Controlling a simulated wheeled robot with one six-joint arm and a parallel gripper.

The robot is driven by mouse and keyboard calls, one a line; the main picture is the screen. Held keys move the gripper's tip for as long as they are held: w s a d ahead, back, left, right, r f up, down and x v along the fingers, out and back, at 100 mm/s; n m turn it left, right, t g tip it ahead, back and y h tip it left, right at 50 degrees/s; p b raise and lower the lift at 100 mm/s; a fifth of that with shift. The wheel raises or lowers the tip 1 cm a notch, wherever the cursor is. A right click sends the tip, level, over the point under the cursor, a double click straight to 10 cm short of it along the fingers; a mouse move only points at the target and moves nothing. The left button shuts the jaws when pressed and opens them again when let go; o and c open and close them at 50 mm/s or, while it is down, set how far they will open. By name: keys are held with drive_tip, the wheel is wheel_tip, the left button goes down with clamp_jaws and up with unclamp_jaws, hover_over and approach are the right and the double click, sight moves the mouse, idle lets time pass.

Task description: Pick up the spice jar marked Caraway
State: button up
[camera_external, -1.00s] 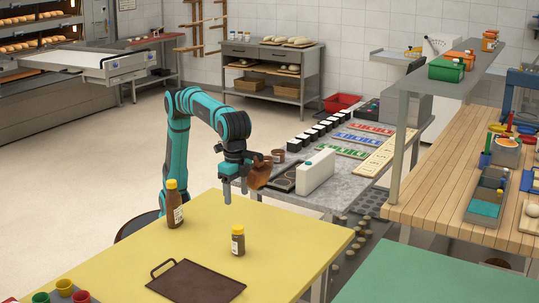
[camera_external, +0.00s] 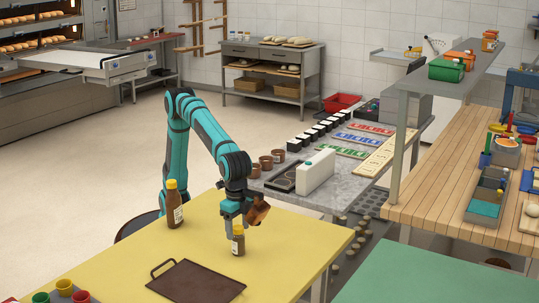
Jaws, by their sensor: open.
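A small brown jar with a yellow lid and a pale label (camera_external: 238,243) stands upright on the yellow table (camera_external: 300,238). A taller brown bottle with a yellow cap (camera_external: 174,208) stands to its left, near the back edge. The writing on both labels is too small to read, so I cannot tell which is marked Caraway. My gripper (camera_external: 236,222) points down at the small jar's top, its fingers open around or just in front of the lid. Part of the lid is hidden by the gripper.
A dark brown tray with a handle (camera_external: 196,283) lies in front of the small jar. Small coloured cups (camera_external: 64,288) stand at the lower left. The table between the tall bottle and the small jar is clear. A grey counter (camera_external: 285,192) stands behind.

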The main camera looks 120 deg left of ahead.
sight(238, 236)
drive_tip(key=shift+w+d+f, duration=0.1)
drive_tip(key=shift+f, duration=1.85)
drive_tip(key=c, duration=1.1)
